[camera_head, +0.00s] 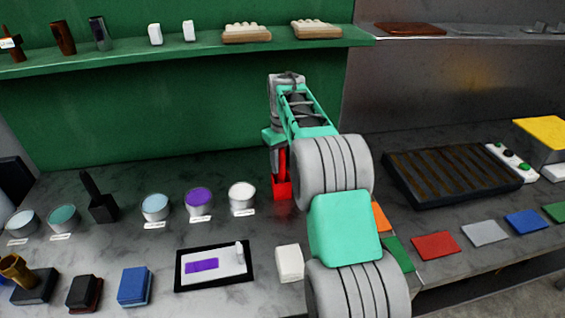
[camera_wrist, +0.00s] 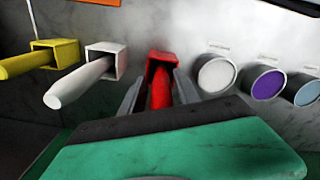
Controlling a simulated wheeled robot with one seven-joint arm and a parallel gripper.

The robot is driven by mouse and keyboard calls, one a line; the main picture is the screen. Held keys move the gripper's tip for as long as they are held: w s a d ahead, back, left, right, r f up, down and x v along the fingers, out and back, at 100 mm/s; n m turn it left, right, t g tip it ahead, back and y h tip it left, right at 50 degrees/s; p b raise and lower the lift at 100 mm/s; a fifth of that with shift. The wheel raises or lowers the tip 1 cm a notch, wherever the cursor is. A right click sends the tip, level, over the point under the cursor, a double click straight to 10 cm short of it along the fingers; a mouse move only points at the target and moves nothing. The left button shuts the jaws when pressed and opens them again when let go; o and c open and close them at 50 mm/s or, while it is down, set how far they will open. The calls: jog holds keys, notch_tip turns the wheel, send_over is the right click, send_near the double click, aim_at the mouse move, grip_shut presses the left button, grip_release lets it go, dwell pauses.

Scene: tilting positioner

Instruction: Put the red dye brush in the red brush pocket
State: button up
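The red dye brush (camera_wrist: 161,94) stands with its lower end inside the red brush pocket (camera_wrist: 162,62) and its handle sticking out toward my wrist. In the head view the red brush (camera_head: 283,160) shows above the red pocket (camera_head: 282,188), partly hidden by my arm. My gripper (camera_wrist: 160,85) has one grey finger on each side of the handle, with a thin gap visible on both sides. It looks open around the brush, close above the pocket. In the head view my gripper (camera_head: 281,158) points down over the pocket.
In the wrist view, a white brush (camera_wrist: 78,82) in a white pocket and a yellow brush (camera_wrist: 25,63) in a yellow pocket stand left. A white dye cup (camera_head: 242,196) and a purple dye cup (camera_head: 199,202) stand close beside the red pocket. A slatted tilting bed (camera_head: 455,175) lies right.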

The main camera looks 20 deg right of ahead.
jog(key=shift+o, duration=0.7)
jog(key=shift+r, duration=0.1)
jog(key=shift+r, duration=0.3)
notch_tip(320, 180, up, 12)
jog(key=p, duration=0.3)
jog(key=shift+s+f, duration=0.1)
jog(key=s+a+r+t, duration=0.1)
jog(key=s+a+r, duration=0.2)
jog(key=s+a, duration=0.3)
jog(key=s+a+f+m+t, duration=0.1)
jog(key=s+a+f, duration=0.2)
jog(key=s, duration=0.7)
jog(key=s+a+f+m+t, duration=0.1)
jog(key=s+a+f, duration=0.3)
jog(key=s, duration=0.6)
notch_tip(320, 180, down, 2)
jog(key=shift+f+t, duration=0.1)
jog(key=shift+t, duration=0.5)
